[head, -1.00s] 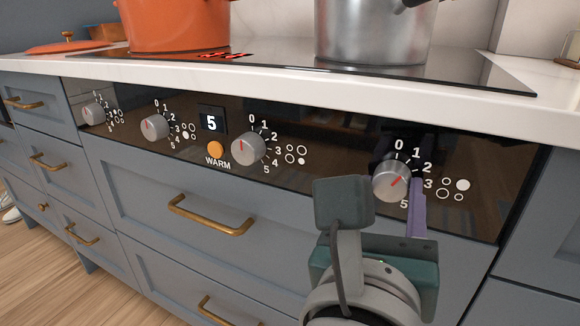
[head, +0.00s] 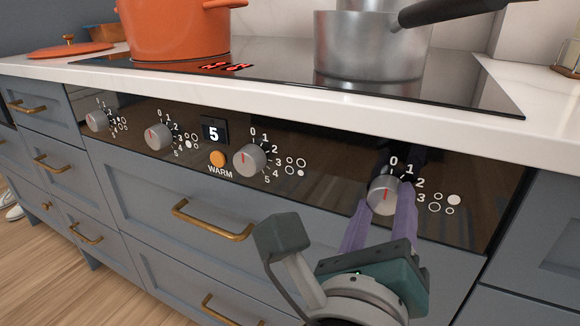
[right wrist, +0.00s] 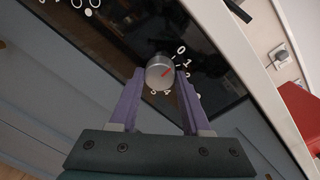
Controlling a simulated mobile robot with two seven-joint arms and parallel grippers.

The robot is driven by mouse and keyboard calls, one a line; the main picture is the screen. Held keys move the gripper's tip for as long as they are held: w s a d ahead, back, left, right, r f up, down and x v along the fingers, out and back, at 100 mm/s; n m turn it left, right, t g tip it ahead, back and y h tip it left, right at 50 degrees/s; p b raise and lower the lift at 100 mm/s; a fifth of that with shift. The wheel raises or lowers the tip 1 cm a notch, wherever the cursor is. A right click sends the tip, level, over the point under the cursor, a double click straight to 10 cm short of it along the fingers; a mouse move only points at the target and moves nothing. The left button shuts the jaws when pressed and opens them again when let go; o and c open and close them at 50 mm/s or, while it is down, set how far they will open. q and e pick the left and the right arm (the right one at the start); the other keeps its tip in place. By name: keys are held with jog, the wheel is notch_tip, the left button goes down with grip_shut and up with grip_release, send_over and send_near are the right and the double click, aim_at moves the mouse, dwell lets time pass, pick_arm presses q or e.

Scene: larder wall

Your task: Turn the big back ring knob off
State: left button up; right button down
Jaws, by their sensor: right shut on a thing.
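The rightmost silver knob (head: 381,199) on the black panel has a symbol beside it with its large upper-right circle filled white. Its red mark points up, close to the 0. My right gripper (head: 388,203) has a purple finger on each side of this knob and is shut on it. In the right wrist view the knob (right wrist: 157,77) sits between the fingertips (right wrist: 161,84), its red mark pointing close to the 0. The fingers hide part of the number scale. My left gripper is not in view.
An orange pot (head: 175,32) and a steel saucepan (head: 365,48) stand on the hob. Drawers with brass handles (head: 212,222) lie below.

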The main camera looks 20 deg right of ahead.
dwell(0.4)
jog(key=shift+c, duration=1.8)
grip_release()
